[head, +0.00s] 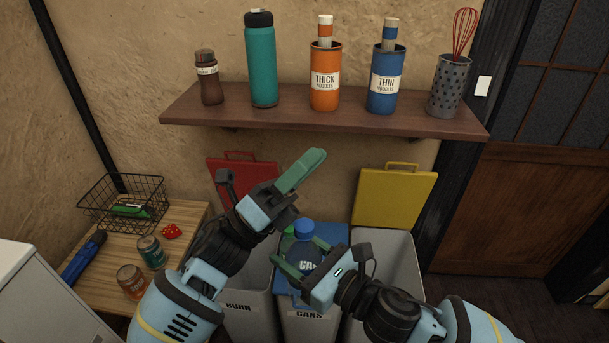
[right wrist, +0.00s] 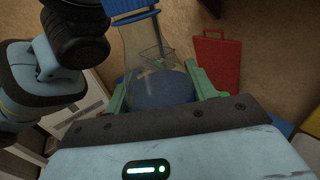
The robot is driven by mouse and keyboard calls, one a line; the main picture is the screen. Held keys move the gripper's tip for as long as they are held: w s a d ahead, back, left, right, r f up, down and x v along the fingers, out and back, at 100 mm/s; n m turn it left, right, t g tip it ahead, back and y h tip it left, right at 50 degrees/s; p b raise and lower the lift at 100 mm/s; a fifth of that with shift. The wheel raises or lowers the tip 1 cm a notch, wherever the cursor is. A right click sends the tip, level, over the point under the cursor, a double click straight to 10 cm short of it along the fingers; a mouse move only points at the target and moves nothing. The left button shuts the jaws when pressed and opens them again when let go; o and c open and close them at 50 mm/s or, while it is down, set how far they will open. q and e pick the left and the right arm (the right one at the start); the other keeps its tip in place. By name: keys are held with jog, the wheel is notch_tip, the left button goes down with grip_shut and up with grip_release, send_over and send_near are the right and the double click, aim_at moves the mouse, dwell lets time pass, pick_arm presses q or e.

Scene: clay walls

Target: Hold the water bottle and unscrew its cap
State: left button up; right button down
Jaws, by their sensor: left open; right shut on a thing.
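The water bottle (head: 303,256) has a clear bluish body and a blue cap (head: 304,228). The cap sits on its top, and the bottle stands nearly upright in the head view. My right gripper (head: 304,262) is shut around the bottle's body. In the right wrist view the clear bottle (right wrist: 150,62) is between the green fingers, with the ribbed blue cap (right wrist: 132,10) at the top edge. My left gripper (head: 303,192) is open and empty, above and left of the cap. One green finger points up to the right; its other finger is partly hidden near the cap.
Grey bins (head: 247,309) stand below and behind the grippers, with red (head: 240,170), blue and yellow (head: 394,198) lids. A wall shelf (head: 320,118) holds bottles and noodle containers above.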

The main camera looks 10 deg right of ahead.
pick_arm(q)
jog(key=s+d+r+m+g+y, duration=0.45)
jog(key=s+d+m+g, duration=0.3)
jog(key=m+g, duration=0.8)
jog(key=m+t+y, duration=1)
jog(key=m+y, duration=1.1)
jog(key=m, duration=0.1)
send_near(304, 224)
jog(key=shift+s+d, duration=0.15)
jog(key=shift+s, duration=0.1)
jog(key=shift+w+f, duration=0.2)
jog(key=shift+f, duration=4.05)
